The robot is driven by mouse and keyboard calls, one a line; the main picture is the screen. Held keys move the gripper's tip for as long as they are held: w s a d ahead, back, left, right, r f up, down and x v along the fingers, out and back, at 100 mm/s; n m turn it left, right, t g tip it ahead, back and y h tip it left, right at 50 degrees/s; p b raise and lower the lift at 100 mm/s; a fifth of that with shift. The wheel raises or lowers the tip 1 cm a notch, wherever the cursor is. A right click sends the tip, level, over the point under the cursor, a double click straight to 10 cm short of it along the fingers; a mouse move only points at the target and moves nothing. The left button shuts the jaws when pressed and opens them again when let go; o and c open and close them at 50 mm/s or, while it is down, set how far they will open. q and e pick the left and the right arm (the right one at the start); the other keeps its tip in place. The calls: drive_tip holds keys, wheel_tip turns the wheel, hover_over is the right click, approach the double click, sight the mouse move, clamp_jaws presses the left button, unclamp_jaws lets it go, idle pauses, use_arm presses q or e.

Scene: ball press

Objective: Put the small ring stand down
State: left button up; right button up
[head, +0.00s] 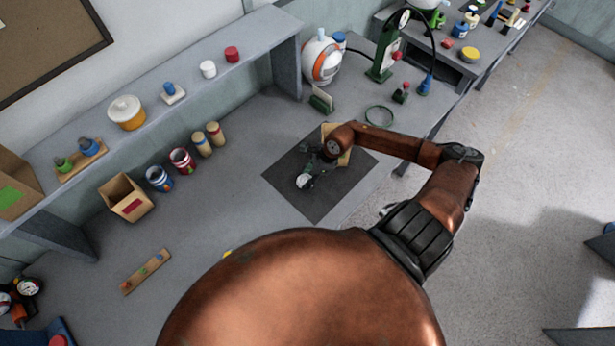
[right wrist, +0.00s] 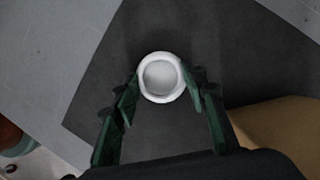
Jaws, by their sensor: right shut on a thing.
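The small ring stand (right wrist: 160,77) is a white round ring with a pale grey middle in the right wrist view. My right gripper (right wrist: 161,84) is shut on it, with a dark green finger at each side. In the head view the white ring stand (head: 304,181) shows at the tip of my right gripper (head: 307,174), over the dark mat (head: 316,205). Whether it touches the mat or hangs just above it I cannot tell. My left gripper is not in view.
A tan box (head: 343,158) stands close beside my right gripper on the mat. A green ring (head: 380,117) and a green card holder (head: 321,100) lie behind it. Cans (head: 182,160) and an open cardboard box (head: 126,198) stand to the left.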

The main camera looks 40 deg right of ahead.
drive_tip(key=shift+f, duration=0.15)
drive_tip(key=o, duration=1.1)
drive_tip(key=shift+f, duration=0.1)
drive_tip(key=shift+c, duration=0.2)
drive_tip(key=b+v, duration=0.1)
drive_tip(key=v, duration=1.1)
drive_tip(key=shift+a, duration=0.15)
